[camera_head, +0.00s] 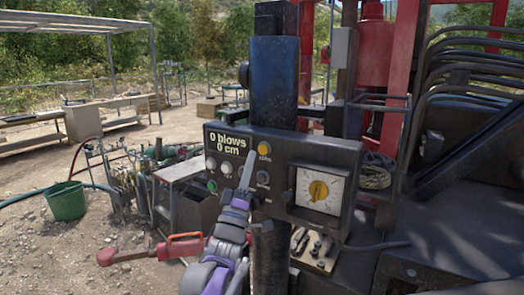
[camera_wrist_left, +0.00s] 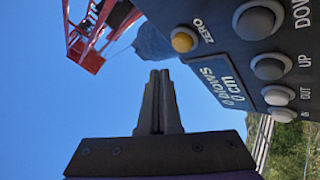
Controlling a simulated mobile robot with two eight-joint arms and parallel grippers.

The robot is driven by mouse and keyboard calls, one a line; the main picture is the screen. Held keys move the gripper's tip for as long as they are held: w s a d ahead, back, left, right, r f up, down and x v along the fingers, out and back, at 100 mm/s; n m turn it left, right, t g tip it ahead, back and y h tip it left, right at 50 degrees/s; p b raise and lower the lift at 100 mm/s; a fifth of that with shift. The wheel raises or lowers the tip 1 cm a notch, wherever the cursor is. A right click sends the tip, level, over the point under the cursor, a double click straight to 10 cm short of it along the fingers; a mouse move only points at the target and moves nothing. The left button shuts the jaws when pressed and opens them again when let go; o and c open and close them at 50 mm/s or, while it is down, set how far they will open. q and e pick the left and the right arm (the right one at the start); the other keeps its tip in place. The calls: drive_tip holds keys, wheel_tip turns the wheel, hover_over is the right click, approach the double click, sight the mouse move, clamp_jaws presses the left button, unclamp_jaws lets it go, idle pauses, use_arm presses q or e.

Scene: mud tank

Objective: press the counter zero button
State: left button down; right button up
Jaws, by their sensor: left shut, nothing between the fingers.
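In the left wrist view the fingertips (camera_wrist_left: 160,74) point toward the button's side, with a visible gap between. The display (camera_head: 228,142) reads 0 blows, 0 cm. My right gripper is not in view.
A dark post (camera_head: 274,85) rises behind. A green bucket (camera_head: 66,201) stands at left on gravel.

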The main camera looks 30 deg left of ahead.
use_arm(q)
drive_tip(key=shift+s+a, duration=0.1)
drive_tip(key=shift+s, duration=1.15)
drive_tip(key=s+d+f+m+g, duration=0.2)
drive_tip(key=d+f+g, duration=0.15)
drive_tip(key=f, duration=0.45)
drive_tip(key=s+d+f+m+g, duration=0.2)
drive_tip(key=f+g, duration=0.3)
drive_tip(key=f, duration=0.3)
drive_tip(key=s+d+f+m+g, duration=0.2)
drive_tip(key=d+f+g, duration=0.15)
drive_tip(key=f, duration=0.35)
drive_tip(key=s+d+f+m+g+h, duration=0.1)
drive_tip(key=s+f+m+g, duration=0.3)
drive_tip(key=s+f, duration=0.5)
drive_tip(key=s+d+f+m+g+h, duration=0.2)
drive_tip(key=s+d+f+m+g, duration=0.1)
drive_tip(key=s+f, duration=0.6)
drive_tip(key=shift+s+d+m+g, duration=0.4)
drive_tip(key=shift+d+g, duration=0.45)
drive_tip(key=shift+g, duration=0.15)
drive_tip(key=shift+f, duration=0.1)
